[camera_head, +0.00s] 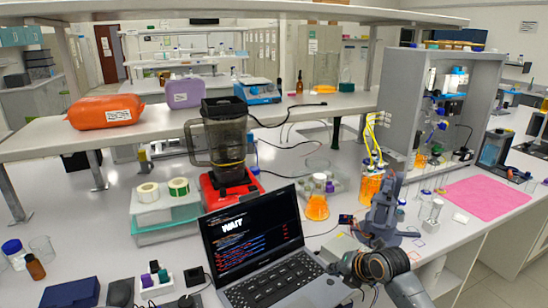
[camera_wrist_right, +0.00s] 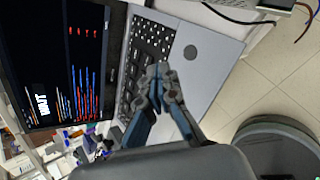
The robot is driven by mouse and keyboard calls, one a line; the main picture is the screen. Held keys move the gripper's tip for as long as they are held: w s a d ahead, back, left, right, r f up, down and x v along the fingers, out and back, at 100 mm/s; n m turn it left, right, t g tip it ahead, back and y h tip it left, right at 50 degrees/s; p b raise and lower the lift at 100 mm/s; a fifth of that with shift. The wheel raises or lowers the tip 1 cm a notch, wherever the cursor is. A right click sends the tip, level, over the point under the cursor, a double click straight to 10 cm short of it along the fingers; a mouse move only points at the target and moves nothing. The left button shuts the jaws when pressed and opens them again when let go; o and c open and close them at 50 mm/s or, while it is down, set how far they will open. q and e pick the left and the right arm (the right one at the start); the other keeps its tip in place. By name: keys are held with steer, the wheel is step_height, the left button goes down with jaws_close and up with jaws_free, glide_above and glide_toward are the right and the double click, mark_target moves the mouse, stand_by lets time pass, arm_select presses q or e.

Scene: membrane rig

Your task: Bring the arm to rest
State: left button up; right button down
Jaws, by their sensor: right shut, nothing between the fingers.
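My right gripper (camera_head: 342,268) is beside the right front corner of the open laptop (camera_head: 262,258) in the head view, with its arm coming in from the lower right. In the right wrist view, the gripper's fingertips (camera_wrist_right: 158,76) are together with nothing between them. They appear over the laptop keyboard (camera_wrist_right: 143,50), near the touchpad; the gap to it is hard to judge. My left gripper is not in view.
A blue-grey jointed device (camera_head: 383,217) stands behind my right wrist. An orange flask (camera_head: 316,208) and a red-based blender (camera_head: 228,187) stand behind the laptop. A pink mat (camera_head: 487,193) lies right. The wrist view shows clear floor (camera_wrist_right: 262,82) beyond the laptop.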

steer(key=s+a+f+m+g, duration=0.1)
steer(key=s+f+m, duration=0.25)
steer(key=s, duration=0.35)
steer(key=s+a+f+m+g+h, duration=0.1)
steer(key=s+f+m, duration=0.2)
steer(key=s+m, duration=0.25)
steer(key=s+a+f+m, duration=0.1)
steer(key=s+f+m, duration=0.25)
steer(key=s, duration=0.45)
steer(key=s+d+r+m+g+h, duration=0.1)
steer(key=s+d+m, duration=0.1)
steer(key=s+m, duration=0.65)
steer(key=s+d+r+m+g+h, duration=0.1)
steer(key=s+d+r+m+h, duration=0.1)
steer(key=s+m, duration=0.7)
steer(key=s+f+n+g+b, duration=0.2)
steer(key=s+f+b, duration=0.1)
steer(key=f, duration=2.8)
steer(key=s+d+f+g+b, duration=0.1)
steer(key=s+d+f, duration=0.2)
steer(key=s+f, duration=1.3)
steer(key=shift+s+f, duration=0.15)
steer(key=shift+s, duration=0.15)
